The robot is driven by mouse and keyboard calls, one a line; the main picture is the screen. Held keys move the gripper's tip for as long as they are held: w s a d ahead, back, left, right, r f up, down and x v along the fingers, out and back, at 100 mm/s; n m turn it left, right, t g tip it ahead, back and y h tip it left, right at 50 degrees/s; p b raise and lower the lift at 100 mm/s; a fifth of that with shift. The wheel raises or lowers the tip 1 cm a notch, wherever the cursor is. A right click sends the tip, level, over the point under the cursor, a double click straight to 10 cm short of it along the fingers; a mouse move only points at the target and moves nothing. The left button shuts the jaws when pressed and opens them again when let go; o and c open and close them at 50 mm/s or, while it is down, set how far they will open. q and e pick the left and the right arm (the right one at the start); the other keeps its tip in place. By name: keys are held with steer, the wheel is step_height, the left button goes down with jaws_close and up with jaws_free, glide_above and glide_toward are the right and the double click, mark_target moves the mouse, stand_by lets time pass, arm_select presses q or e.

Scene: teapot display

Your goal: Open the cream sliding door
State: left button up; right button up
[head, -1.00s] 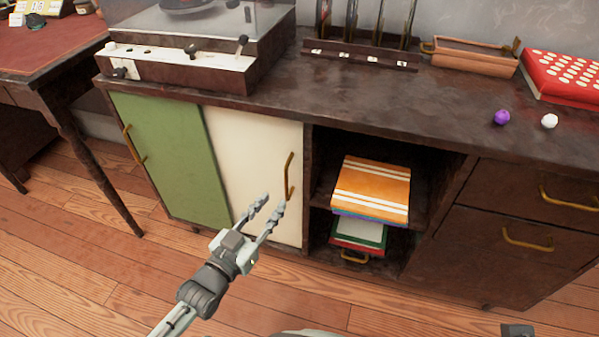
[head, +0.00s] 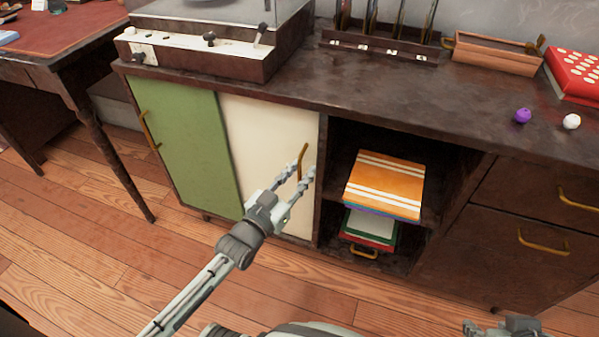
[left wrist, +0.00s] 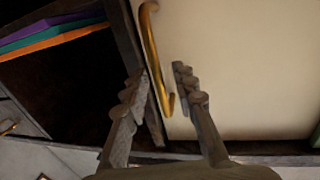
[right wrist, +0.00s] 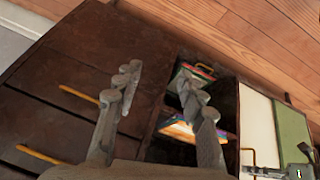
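The cream sliding door (head: 262,145) is in the middle left of the cabinet, beside the green door (head: 185,140). Its brass handle (head: 302,160) is upright near its right edge. My left gripper (head: 297,180) is open at the handle's lower part. In the left wrist view the handle (left wrist: 153,55) runs down between the spread fingers (left wrist: 162,85); I cannot tell whether they touch it. The cream door also shows in the right wrist view (right wrist: 257,125). My right gripper (right wrist: 160,85) is open and empty, away to the right before the drawers.
An open shelf with orange-striped books (head: 385,185) is right of the cream door. Drawers with brass handles (head: 542,243) are further right. A record player (head: 205,45) stands on the cabinet top. A wooden table (head: 75,40) is at the left.

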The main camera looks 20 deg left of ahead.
arm_select(q)
jaws_close()
steer(key=shift+a, duration=0.1)
steer(key=a, duration=1)
steer(key=shift+w, duration=0.2)
steer(key=a, duration=0.8)
steer(key=shift+w+a, duration=0.1)
steer(key=shift+a, duration=0.15)
arm_select(e)
steer(key=shift+w+a+r+t, duration=0.15)
steer(key=shift+w+a+t, duration=0.15)
steer(key=shift+w, duration=0.1)
arm_select(q)
steer(key=shift+o, duration=0.6)
jaws_free()
